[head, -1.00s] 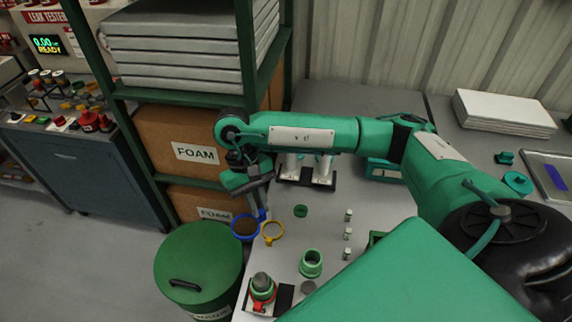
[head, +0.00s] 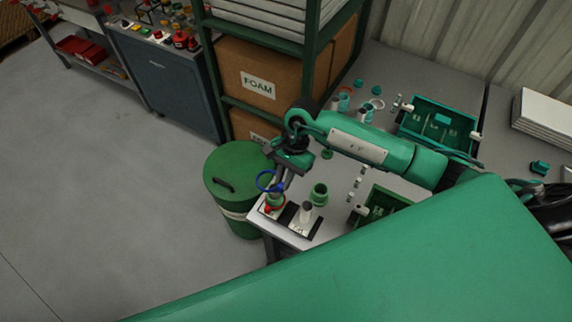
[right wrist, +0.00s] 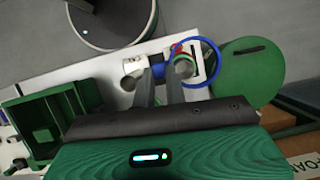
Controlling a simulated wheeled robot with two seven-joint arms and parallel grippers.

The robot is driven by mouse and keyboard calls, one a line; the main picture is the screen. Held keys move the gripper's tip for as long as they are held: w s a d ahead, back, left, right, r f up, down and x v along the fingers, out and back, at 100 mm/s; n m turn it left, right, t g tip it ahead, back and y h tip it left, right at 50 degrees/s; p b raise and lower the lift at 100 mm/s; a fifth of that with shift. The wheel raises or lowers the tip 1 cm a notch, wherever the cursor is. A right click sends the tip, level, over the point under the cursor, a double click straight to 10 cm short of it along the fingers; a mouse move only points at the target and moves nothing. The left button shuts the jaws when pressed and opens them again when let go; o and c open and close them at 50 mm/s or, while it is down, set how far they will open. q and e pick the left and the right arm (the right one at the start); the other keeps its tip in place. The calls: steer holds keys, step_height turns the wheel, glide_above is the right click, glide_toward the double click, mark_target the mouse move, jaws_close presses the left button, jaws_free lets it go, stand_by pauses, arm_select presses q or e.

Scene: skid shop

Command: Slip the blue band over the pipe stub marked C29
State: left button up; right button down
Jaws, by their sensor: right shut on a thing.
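My right gripper (head: 280,178) is shut on the blue band (head: 264,186) by its tab. It holds the band at the bench's near left corner. In the right wrist view my right gripper (right wrist: 161,75) points at the stubs, and the band (right wrist: 217,58) overlaps a stub with red and green parts (right wrist: 184,62). I cannot tell whether the band is above that stub or around it. In the head view this stub (head: 274,201) stands just below the band. A second stub (head: 305,209) stands beside it on a dark plate. No C29 marking is readable. My left gripper is not in view.
A green drum (head: 232,178) stands close to the bench's left edge. A green collar (head: 320,193) and a green bin (head: 382,205) are on the bench (head: 340,215). A shelf with foam boxes (head: 262,75) rises behind. Open floor lies left.

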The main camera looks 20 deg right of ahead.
steer(key=m+p, duration=0.1)
steer(key=s+r+m+t+p, duration=0.1)
steer(key=m, duration=0.1)
steer(key=shift+y, duration=0.3)
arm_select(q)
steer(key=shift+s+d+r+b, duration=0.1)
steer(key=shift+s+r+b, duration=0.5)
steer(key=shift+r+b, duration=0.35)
arm_select(e)
step_height(320, 180, down, 6)
steer(key=m+t, duration=0.1)
steer(key=m, duration=0.1)
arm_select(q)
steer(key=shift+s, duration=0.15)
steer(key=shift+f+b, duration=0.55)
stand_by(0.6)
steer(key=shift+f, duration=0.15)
arm_select(e)
steer(key=shift+f, duration=0.15)
arm_select(q)
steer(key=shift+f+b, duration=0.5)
steer(key=shift+b, duration=0.15)
arm_select(e)
steer(key=shift+f, duration=0.4)
